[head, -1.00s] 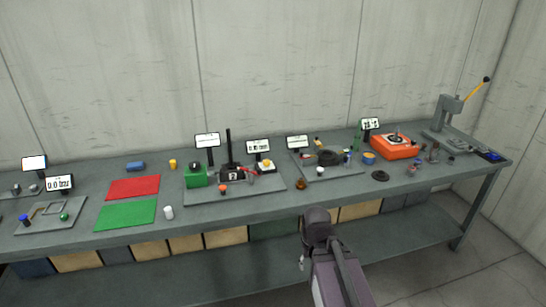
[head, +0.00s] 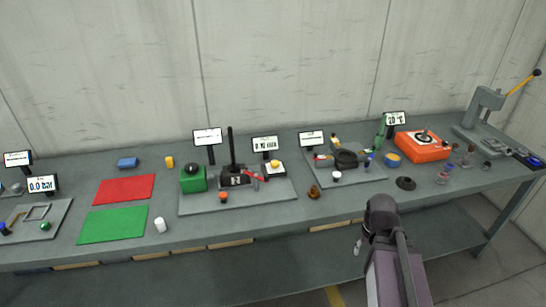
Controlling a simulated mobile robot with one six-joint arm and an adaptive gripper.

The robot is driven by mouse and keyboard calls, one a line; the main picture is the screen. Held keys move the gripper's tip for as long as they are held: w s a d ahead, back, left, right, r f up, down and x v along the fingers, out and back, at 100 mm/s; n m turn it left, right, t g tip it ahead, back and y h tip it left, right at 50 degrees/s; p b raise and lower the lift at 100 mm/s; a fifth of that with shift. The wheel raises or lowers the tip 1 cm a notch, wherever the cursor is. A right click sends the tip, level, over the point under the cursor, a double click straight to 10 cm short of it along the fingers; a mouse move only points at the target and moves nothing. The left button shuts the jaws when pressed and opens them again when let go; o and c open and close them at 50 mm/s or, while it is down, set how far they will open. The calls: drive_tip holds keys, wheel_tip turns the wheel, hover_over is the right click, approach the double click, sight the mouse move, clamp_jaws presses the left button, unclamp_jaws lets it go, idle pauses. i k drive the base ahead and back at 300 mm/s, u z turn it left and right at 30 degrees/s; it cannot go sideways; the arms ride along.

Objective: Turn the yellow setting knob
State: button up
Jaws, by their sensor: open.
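Another yellow knob (head: 275,163) sits on a small white block (head: 275,170), in front of a display. I cannot tell from here which one is the setting knob. Part of my arm rises at the lower right, in front of the bench edge. My gripper cannot be made out, and no part of my arm touches either knob.
A black upright post (head: 231,150) stands between the two knobs, with a red-handled part (head: 254,176) beside it. Displays stand behind. An orange box (head: 421,146) and a lever press (head: 485,110) are at right. Red (head: 124,189) and green (head: 112,224) mats lie at left.

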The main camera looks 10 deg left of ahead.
sight(274, 164)
drive_tip(key=u, duration=0.25)
drive_tip(key=i, duration=0.85)
drive_tip(key=u, duration=0.5)
